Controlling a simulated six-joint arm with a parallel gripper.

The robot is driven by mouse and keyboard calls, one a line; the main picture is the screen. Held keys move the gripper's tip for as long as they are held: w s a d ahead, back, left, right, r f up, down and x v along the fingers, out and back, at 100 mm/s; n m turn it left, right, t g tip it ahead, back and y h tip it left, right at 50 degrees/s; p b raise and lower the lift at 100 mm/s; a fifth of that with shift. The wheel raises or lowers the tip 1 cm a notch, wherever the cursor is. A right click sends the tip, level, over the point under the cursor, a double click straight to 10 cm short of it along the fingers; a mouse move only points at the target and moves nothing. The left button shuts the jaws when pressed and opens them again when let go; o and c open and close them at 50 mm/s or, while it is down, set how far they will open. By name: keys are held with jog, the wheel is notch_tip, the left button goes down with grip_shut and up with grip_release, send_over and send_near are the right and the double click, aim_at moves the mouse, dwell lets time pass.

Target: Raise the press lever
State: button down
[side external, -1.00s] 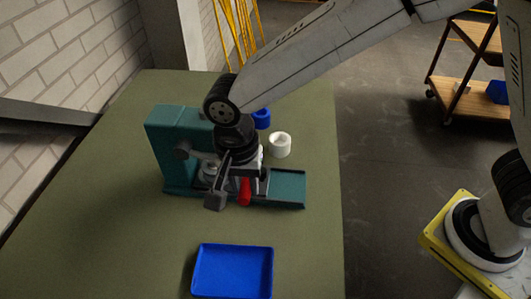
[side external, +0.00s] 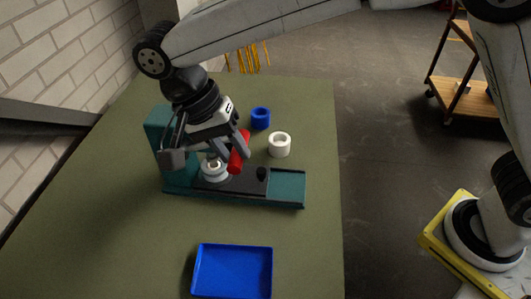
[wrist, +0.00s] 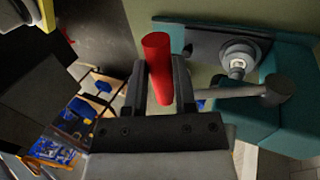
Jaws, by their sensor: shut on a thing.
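The press is a teal frame (side external: 290,188) with a dark bed on the green table. Its lever has a red handle (side external: 238,160) at the end of a grey arm, which runs to a round hub (wrist: 278,90) in the wrist view. My gripper (side external: 238,148) is shut on the red handle (wrist: 157,62), one finger on each side of it. The handle is tilted and above the bed. A pale round piece (side external: 214,170) is on the bed below; it also shows in the wrist view (wrist: 238,60). My wrist hides part of the press column.
A white ring (side external: 280,145) and a blue ring (side external: 260,118) stand on the table behind the press. An empty blue tray (side external: 232,272) lies at the front. A brick wall is at left. The table between press and tray is clear.

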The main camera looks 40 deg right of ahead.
jog(key=shift+w+a+r, duration=0.8)
jog(key=shift+a+r, duration=0.1)
jog(key=shift+r, duration=0.1)
jog(key=shift+c, duration=2.2)
grip_release()
jog(key=shift+w+a, duration=0.1)
jog(key=shift+r, duration=0.15)
jog(key=shift+r, duration=0.1)
jog(key=v, duration=0.7)
jog(key=shift+r, duration=0.15)
